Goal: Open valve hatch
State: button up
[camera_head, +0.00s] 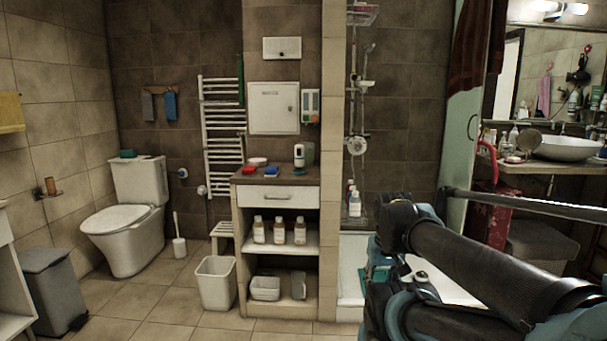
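A white square hatch (273,108) is set in the tiled back wall, above the cabinet. It looks shut, with a small dark knob or lock near its right edge. A smaller white panel (282,48) with a dark spot sits above it. My arm comes in from the lower right, its dark links and teal parts in front of the shower tray. My gripper cannot be made out at its end, and nothing of the arm is near the hatch.
A cabinet (277,191) with bottles on its shelf stands below the hatch. A dispenser (310,106) hangs right of the hatch, a white towel radiator (223,135) left. A bin (216,283), toilet (131,222) and grey bin (52,288) stand left. Floor in front is clear.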

aim_at(274, 107)
jog(key=z, duration=0.05)
jog(key=k, duration=0.55)
jog(key=i, duration=1.55)
jog(key=u, duration=0.6)
